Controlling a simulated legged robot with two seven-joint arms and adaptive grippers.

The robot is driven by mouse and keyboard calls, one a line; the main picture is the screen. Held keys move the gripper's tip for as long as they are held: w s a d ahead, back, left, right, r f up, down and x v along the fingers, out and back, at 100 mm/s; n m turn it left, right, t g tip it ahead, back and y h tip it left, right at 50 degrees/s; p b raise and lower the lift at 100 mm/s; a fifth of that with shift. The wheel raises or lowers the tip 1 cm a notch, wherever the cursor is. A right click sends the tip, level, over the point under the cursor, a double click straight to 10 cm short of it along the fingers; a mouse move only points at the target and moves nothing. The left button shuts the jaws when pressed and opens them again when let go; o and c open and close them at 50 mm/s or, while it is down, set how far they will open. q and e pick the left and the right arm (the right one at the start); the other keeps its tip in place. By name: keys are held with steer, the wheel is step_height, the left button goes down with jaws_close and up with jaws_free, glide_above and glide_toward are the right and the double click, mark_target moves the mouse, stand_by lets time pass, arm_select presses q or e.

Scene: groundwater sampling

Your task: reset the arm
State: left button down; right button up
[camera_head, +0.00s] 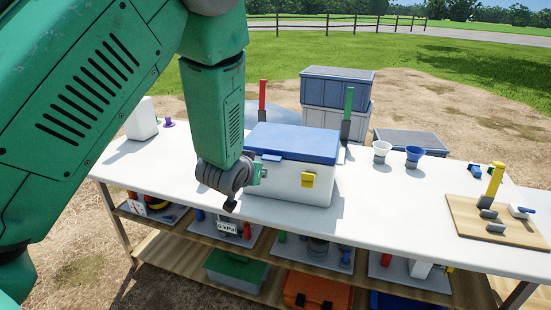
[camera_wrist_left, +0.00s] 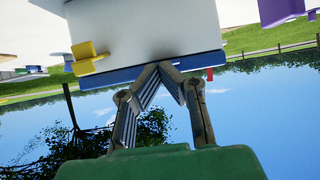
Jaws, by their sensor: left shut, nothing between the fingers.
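My green left arm reaches in from the left in the head view and bends down beside the cooler. The white cooler (camera_head: 290,188) with a blue lid and yellow latch stands on the table. It appears upside down beyond the fingertips in the wrist view (camera_wrist_left: 150,30). I cannot tell whether the gripper touches it. My right gripper is not in view.
The white table (camera_head: 390,220) has a lower shelf with bins. A white jug (camera_head: 141,120) is at left. Red (camera_head: 262,100) and green (camera_head: 347,113) handled tools stand behind the cooler. The table's middle right is clear.

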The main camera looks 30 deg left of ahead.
arm_select(q)
steer(key=shift+s+a, duration=0.1)
steer(key=shift+s, duration=0.05)
steer(key=s+d+f+m+g+h, duration=0.1)
steer(key=s+d+f+g, duration=0.2)
steer(key=s+f, duration=0.55)
steer(key=s+d+f+m+g+h, duration=0.1)
steer(key=s+d+f+g, duration=0.2)
steer(key=s+f, duration=0.6)
steer(key=s+d+f+m+g, duration=0.1)
steer(key=s+f, duration=0.3)
steer(key=s, duration=0.5)
steer(key=s+d+f+g+h, duration=0.1)
steer(key=s+d+f+g, duration=0.2)
steer(key=s, duration=0.6)
steer(key=shift+d+f+m+g, duration=0.3)
steer(key=shift+f+m, duration=0.1)
steer(key=shift+f, duration=0.05)
